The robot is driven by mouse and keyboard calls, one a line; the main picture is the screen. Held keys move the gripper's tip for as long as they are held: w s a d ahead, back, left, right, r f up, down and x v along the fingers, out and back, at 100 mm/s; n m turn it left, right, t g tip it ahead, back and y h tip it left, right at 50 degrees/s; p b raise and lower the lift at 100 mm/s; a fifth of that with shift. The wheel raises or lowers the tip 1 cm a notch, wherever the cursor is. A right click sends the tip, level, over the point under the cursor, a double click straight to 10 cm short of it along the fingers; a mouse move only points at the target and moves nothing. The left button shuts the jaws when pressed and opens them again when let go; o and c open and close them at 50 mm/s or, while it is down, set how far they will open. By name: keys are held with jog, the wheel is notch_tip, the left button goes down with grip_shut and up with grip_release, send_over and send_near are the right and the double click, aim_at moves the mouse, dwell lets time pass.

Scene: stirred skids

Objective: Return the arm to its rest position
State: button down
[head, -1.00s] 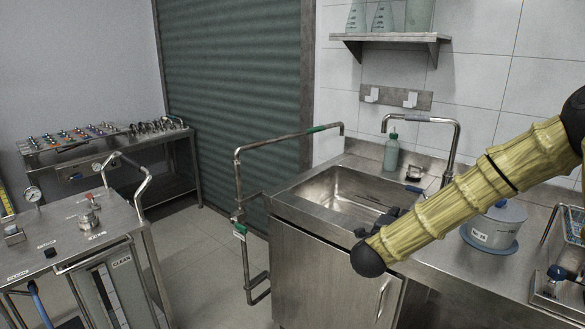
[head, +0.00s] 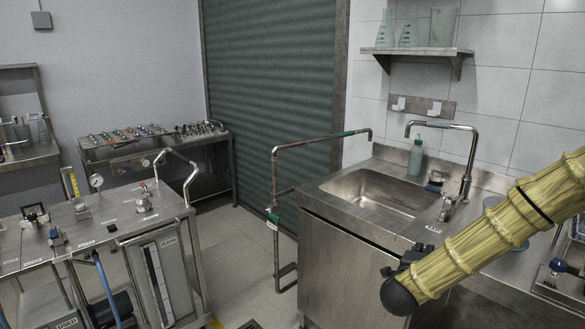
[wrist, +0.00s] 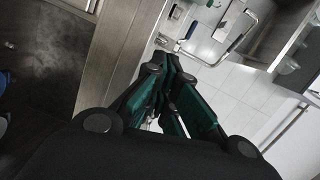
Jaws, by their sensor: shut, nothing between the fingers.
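My arm, with a yellow, ringed covering and dark joints, reaches in from the right edge of the head view, in front of the sink counter (head: 345,235). My gripper is largely hidden behind the arm there; a dark piece shows beside the elbow-like end. In the wrist view my gripper (wrist: 168,72) shows its green and black fingers drawn together, with nothing held between them. Behind it the wrist view shows a metal edge, white tiles and a bent metal pipe (wrist: 235,40).
A sink basin (head: 375,190) with a tall tap and a green bottle (head: 415,158) stands behind the arm. A bent pipe rail (head: 275,190) rises at the counter's left end. A steel skid (head: 95,222) with valves stands left.

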jog(key=s+a+f+n+g+y+p, duration=0.1)
jog(key=s+a+f+n+g+y, duration=0.2)
jog(key=s+f+n, duration=0.4)
jog(key=s+a+f+n+y+p, duration=0.15)
jog(key=s+a+f, duration=0.35)
jog(key=f, duration=0.5)
jog(key=s+a+f+n+g+y, duration=0.2)
jog(key=s+a+f+n+y, duration=0.3)
jog(key=f, duration=0.3)
jog(key=s+f+n+g+p, duration=0.1)
jog(key=s+f+n+g, duration=0.3)
jog(key=s, duration=1.1)
jog(key=s+a+f+n+g+p, duration=0.1)
jog(key=s+f+n+g, duration=0.3)
jog(key=s, duration=1.1)
jog(key=shift+s+f+n+y+p, duration=0.4)
jog(key=shift+f+n, duration=0.15)
jog(key=shift+f, duration=0.15)
